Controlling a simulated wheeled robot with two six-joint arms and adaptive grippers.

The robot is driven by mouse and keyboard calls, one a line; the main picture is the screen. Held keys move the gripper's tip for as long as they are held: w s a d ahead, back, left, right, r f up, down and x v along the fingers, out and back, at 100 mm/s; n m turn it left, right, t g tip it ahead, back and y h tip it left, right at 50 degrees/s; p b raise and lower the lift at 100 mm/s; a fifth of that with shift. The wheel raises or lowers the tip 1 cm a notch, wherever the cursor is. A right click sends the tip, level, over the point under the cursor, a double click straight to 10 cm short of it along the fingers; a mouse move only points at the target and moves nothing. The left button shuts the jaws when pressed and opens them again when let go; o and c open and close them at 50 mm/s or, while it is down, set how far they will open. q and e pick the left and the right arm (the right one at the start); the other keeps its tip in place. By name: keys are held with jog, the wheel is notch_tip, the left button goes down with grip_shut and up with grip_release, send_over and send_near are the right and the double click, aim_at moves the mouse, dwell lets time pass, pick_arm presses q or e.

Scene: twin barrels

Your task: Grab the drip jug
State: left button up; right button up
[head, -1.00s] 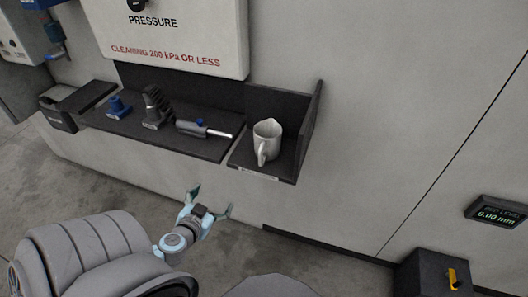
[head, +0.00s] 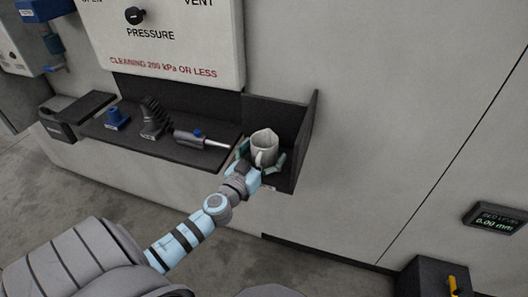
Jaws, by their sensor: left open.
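The drip jug (head: 264,146) is a pale grey jug with a spout and a handle. It stands upright in the right bay of the dark wall shelf (head: 290,177). My left gripper (head: 263,160) is open in front of it, with one finger on the left side of the jug and the other on the right. The jug's handle faces the gripper. I cannot tell whether the fingers touch the jug. The gripper hides the lower front of the jug and part of the shelf edge. My right gripper is not in view.
A side wall (head: 307,125) closes the shelf on the right. A pressure panel (head: 165,50) hangs above.

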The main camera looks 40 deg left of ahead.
pick_arm(q)
jog(key=c, duration=1.3)
jog(key=shift+c, duration=0.2)
